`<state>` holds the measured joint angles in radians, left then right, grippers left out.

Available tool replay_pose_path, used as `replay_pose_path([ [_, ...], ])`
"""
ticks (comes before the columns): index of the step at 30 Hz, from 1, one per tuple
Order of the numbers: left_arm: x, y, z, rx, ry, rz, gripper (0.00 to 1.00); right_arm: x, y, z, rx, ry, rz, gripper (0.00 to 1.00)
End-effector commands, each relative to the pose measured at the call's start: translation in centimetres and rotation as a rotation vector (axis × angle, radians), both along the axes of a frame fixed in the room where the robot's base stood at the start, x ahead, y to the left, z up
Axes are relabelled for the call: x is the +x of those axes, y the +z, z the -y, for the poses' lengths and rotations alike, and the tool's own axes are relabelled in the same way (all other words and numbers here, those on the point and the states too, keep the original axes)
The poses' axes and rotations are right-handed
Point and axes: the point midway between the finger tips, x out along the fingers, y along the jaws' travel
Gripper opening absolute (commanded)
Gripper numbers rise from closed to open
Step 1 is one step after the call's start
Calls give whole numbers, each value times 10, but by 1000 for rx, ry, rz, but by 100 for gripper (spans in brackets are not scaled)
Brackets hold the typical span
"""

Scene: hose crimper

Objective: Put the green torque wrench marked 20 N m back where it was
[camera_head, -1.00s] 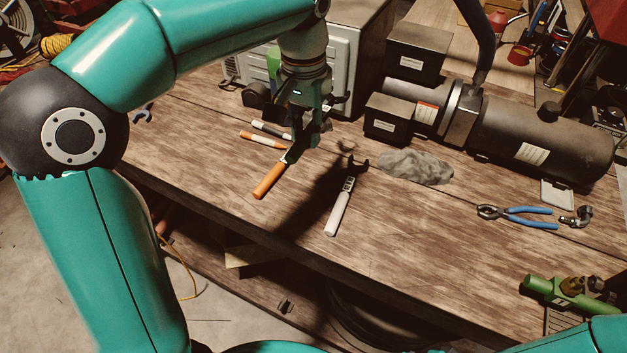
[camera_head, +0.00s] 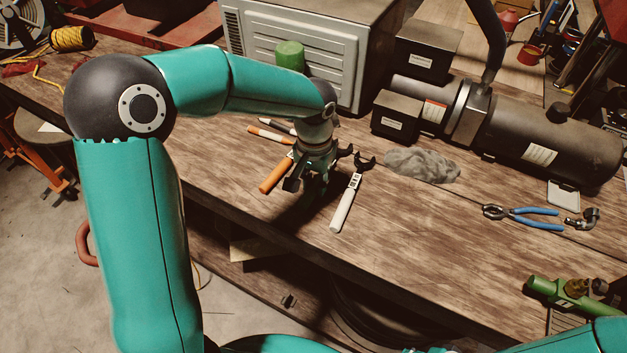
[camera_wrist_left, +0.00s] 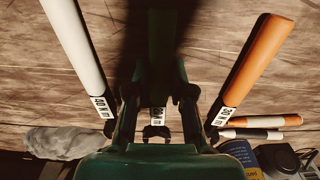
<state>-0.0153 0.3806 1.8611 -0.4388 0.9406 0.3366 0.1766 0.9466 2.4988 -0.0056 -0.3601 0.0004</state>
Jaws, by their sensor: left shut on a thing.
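The green torque wrench (camera_wrist_left: 161,55) shows in the left wrist view as a dark, shaded handle with a white label, partly hidden between the fingers. My left gripper (camera_wrist_left: 158,112) is shut on it. In the head view my left gripper (camera_head: 316,186) is low over the bench, between the orange-handled wrench (camera_head: 276,174) and the white-handled wrench (camera_head: 344,207). The gripper hides most of the green wrench there; I cannot tell whether it touches the bench. The wrist view shows the white wrench (camera_wrist_left: 75,45) marked 40 and the orange wrench (camera_wrist_left: 252,62) marked 30. My right gripper is out of view.
Two markers (camera_head: 268,134) lie behind the orange wrench. A grey rag (camera_head: 420,164) lies right of the white wrench. Blue-handled pliers (camera_head: 530,217) lie farther right. A grey metal cabinet (camera_head: 345,60) and a black machine (camera_head: 540,140) stand behind.

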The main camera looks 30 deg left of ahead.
Motion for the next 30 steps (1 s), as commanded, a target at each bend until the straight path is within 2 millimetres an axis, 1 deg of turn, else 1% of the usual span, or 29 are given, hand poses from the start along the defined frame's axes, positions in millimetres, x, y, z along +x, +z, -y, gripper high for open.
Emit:
replay_pose_path([
  [9, 0, -3, 0, 0, 0, 2, 0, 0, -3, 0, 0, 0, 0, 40],
  [10, 0, -3, 0, 0, 0, 1, 24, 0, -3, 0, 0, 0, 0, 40],
  [14, 0, -2, 0, 0, 0, 1, 46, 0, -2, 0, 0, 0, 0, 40],
  [15, 0, -2, 0, 0, 0, 1, 48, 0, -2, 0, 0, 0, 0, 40],
  [23, 0, -1, 0, 0, 1, 0, 48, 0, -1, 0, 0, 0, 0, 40],
  [26, 0, 2, 0, 0, 1, 1, 48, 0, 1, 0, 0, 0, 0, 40],
  [28, 0, 7, 0, 0, 2, 3, 48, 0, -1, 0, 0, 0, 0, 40],
  [30, 1, 16, 0, 0, 3, 5, 48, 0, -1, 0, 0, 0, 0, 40],
])
